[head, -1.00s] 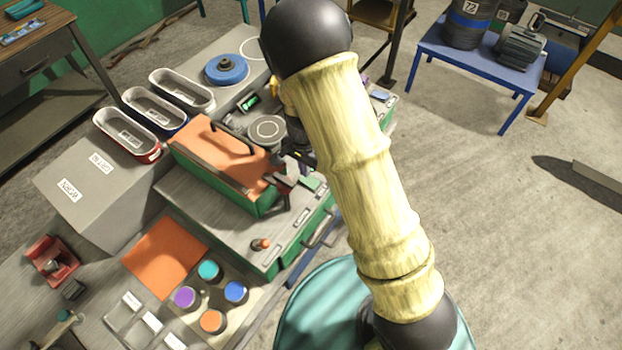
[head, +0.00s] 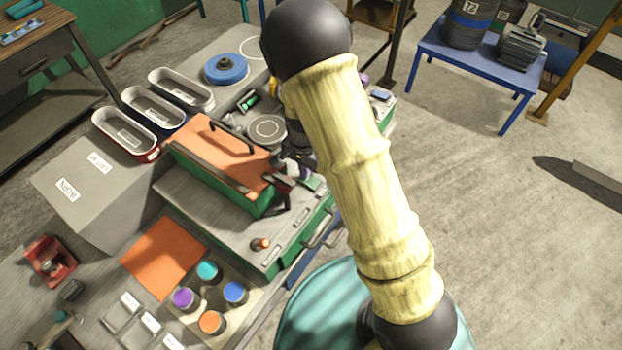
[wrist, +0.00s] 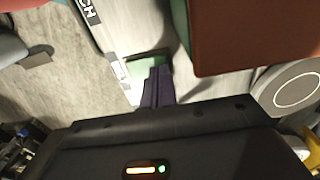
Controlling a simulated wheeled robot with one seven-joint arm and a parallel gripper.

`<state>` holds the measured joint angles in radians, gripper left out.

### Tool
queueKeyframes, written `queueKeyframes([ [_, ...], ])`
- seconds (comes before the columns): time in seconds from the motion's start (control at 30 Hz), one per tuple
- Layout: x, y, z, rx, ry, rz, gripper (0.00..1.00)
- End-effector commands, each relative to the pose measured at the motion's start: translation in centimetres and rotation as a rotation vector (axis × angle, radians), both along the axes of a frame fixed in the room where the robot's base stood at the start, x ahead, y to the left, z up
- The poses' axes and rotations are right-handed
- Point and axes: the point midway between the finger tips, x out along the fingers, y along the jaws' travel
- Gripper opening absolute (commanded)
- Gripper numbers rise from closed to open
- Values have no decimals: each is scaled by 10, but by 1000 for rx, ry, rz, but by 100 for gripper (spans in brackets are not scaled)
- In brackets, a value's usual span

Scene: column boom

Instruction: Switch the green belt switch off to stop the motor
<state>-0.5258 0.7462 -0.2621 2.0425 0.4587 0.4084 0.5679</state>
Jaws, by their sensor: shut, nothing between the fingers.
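In the wrist view, my gripper (wrist: 157,78) is shut, its dark fingers together and empty. The fingertips are at the near edge of a green block (wrist: 148,64), which looks like the belt switch. I cannot tell whether they touch it, or its on or off position. A white label strip (wrist: 100,35) ending in "CH" runs beside it. In the head view, my arm hides much of this area. Part of my gripper (head: 291,168) shows beside the orange-topped green housing (head: 215,160).
The orange-topped housing stands close to my gripper; its reddish side (wrist: 250,35) fills the wrist view's upper right. A round grey disc (wrist: 296,90) lies to the right. Several coloured-top jars (head: 208,271) stand at the front.

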Motion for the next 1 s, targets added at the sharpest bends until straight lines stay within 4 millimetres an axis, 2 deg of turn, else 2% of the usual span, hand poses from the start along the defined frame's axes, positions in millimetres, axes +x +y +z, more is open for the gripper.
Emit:
queueKeyframes([
  [0.37, 0, 0, -3, 0, 1, 1, 0],
  [1.0, 0, 0, 38, 0, 0, 1, 0],
])
